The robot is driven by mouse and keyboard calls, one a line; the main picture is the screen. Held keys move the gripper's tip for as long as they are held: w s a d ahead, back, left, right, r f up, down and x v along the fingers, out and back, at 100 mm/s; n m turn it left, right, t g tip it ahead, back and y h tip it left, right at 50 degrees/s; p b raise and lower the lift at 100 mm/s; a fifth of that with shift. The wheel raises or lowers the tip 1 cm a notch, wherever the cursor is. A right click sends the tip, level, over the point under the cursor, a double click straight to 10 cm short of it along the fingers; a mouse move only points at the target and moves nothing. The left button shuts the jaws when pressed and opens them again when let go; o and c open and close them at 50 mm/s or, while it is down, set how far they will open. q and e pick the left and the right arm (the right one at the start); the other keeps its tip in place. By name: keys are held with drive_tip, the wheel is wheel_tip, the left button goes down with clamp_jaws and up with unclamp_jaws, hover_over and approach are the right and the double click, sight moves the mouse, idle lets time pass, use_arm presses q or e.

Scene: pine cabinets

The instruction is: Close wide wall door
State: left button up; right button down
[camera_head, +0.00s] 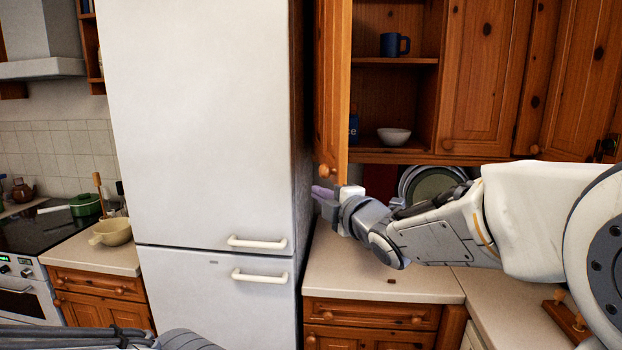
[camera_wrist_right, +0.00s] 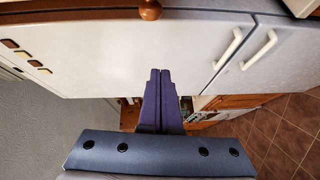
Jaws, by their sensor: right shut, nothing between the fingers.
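The wide wall door (camera_head: 333,75) is a pine door standing open at the left of the wall cabinet, seen nearly edge-on beside the fridge. Its round wooden knob (camera_head: 326,170) is near the bottom corner; a knob also shows at the top of the right wrist view (camera_wrist_right: 150,9). The cabinet interior (camera_head: 395,90) is exposed. My right gripper (camera_head: 320,192) is just below the knob, its purple fingers shut with nothing between them; they also show in the right wrist view (camera_wrist_right: 160,76). I see no clear contact with the door. My left gripper is not visible.
The white fridge (camera_head: 200,120) stands close left of the door. A blue mug (camera_head: 394,44) and white bowl (camera_head: 394,136) are inside the cabinet. Plates (camera_head: 432,182) stand behind my right arm. The counter (camera_head: 350,265) below is mostly clear.

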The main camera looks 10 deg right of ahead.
drive_tip(key=w+d+r+n+p, duration=0.1)
drive_tip(key=w+p, duration=0.6)
drive_tip(key=w, duration=0.2)
drive_tip(key=shift+w+r+t+y, duration=0.25)
drive_tip(key=shift+w+t+y, duration=0.05)
drive_tip(key=shift+w+t, duration=0.1)
drive_tip(key=shift+d, duration=0.1)
